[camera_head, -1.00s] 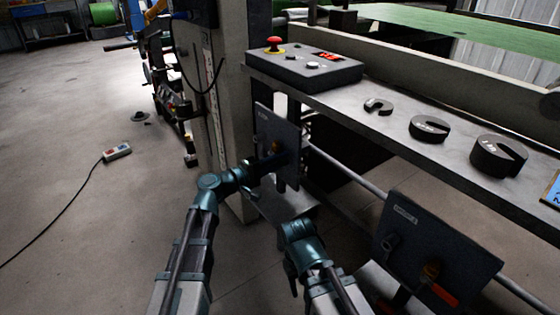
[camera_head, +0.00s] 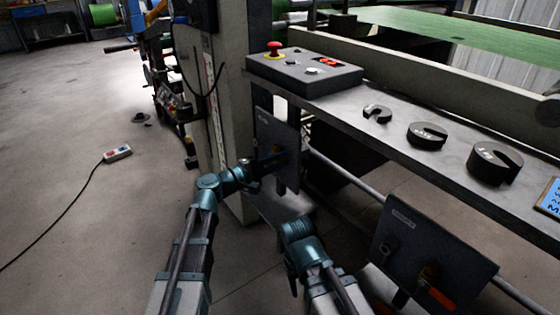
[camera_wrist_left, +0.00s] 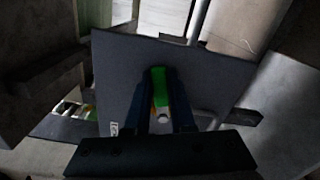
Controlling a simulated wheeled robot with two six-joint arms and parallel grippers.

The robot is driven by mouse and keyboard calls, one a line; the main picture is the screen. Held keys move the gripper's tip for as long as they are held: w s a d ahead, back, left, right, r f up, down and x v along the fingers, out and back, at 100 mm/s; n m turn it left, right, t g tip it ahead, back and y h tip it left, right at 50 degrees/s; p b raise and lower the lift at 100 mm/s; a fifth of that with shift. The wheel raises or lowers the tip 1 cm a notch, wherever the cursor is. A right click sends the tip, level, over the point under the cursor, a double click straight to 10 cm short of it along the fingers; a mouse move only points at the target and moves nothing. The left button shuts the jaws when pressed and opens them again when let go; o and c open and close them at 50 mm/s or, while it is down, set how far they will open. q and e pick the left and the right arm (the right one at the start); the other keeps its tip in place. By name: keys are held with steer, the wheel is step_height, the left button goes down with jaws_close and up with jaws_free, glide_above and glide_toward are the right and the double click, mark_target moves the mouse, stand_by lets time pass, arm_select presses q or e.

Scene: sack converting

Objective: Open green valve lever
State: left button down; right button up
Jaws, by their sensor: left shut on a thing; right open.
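The green valve lever (camera_wrist_left: 158,84) shows in the left wrist view, in front of a dark mounting plate (camera_wrist_left: 110,65). My left gripper (camera_wrist_left: 159,92) is shut on the lever, with one dark finger on each side. In the head view my left gripper (camera_head: 268,161) reaches the upright plate (camera_head: 268,128) beside the column, and the lever there is mostly hidden; a small orange part (camera_head: 277,149) shows. My right gripper (camera_head: 294,229) is open, low and apart from both plates; its fingers are hard to make out.
A second plate (camera_head: 400,222) with an orange-red handle (camera_head: 429,275) is at lower right. Above, a shelf (camera_head: 385,142) bears several slotted weights (camera_head: 495,162) and a control box (camera_head: 305,75) with a red button. A pendant (camera_head: 117,153) lies on the open floor at left.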

mark_target(282, 141)
arm_select(q)
steer(key=n, duration=0.1)
steer(key=r+n, duration=0.1)
steer(key=n+p, duration=0.1)
steer(key=shift+w+a+r+n, duration=0.25)
steer(key=shift+w+r+n, duration=0.05)
steer(key=n, duration=0.2)
steer(key=p, duration=0.1)
steer(key=shift+w+a+r+n, duration=0.25)
steer(key=shift+w+r+n, duration=0.05)
steer(key=shift+r+n, duration=0.1)
steer(key=n, duration=0.2)
steer(key=w+n, duration=0.1)
steer(key=shift+a+r+p, duration=0.3)
steer(key=shift+w+a+r+n, duration=0.1)
steer(key=shift+w+a+n, duration=0.05)
steer(key=shift+n, duration=0.5)
steer(key=shift+w+a+r+n, duration=0.1)
steer(key=shift+w+a+n, duration=0.05)
steer(key=shift+n, duration=0.5)
steer(key=c, duration=0.8)
jaws_free()
steer(key=shift+o, duration=0.2)
steer(key=v, duration=1.3)
steer(key=shift+s+a, duration=0.25)
steer(key=shift+a, duration=0.1)
